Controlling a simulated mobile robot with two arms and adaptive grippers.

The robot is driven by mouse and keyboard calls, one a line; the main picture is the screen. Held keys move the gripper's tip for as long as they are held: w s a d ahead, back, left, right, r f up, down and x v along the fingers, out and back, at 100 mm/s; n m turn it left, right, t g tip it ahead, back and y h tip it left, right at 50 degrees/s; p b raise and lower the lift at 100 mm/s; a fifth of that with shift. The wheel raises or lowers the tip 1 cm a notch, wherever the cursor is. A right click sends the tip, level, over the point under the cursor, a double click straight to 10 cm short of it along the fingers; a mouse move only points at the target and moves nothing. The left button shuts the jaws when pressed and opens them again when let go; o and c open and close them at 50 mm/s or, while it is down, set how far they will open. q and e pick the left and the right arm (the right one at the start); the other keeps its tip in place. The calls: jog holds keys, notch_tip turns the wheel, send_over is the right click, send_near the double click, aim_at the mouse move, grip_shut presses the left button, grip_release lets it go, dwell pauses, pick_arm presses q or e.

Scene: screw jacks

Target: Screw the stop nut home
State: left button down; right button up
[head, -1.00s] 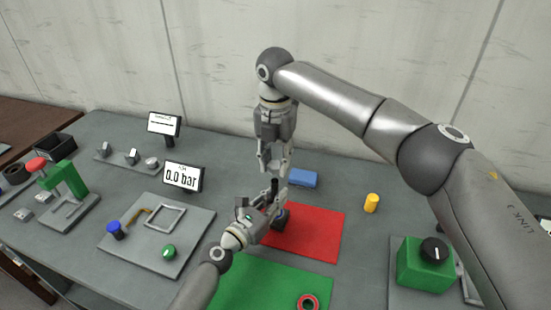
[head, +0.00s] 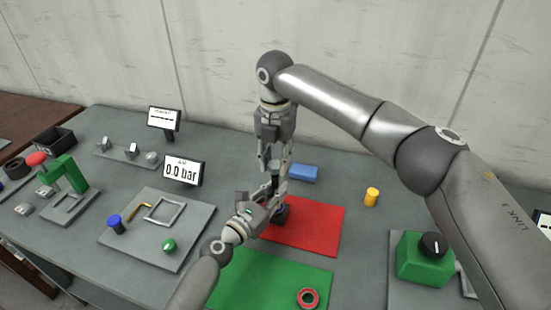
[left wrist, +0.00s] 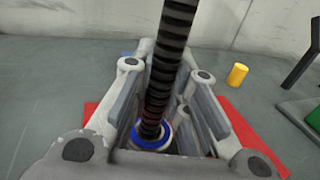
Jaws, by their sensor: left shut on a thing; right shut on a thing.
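The screw jack stands upright on the red mat (head: 322,225), mostly hidden by my grippers. Its dark body with a blue part (head: 283,214) shows beside my left gripper (head: 272,207), which is shut on it low down from the left. In the left wrist view the black threaded spindle (left wrist: 169,65) rises between the fingers, and a blue ring (left wrist: 151,139) surrounds its foot. My right gripper (head: 275,174) points down from above and is shut on the spindle's upper part (head: 274,185). I cannot make out a separate stop nut on the spindle.
A red ring (head: 308,298) lies on the green mat (head: 265,283) in front. A blue block (head: 303,173) and a yellow cylinder (head: 371,197) stand behind and right. A grey plate (head: 190,210) with small parts is left. A green box with a black knob (head: 424,259) is at right.

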jog(key=shift+f, duration=0.55)
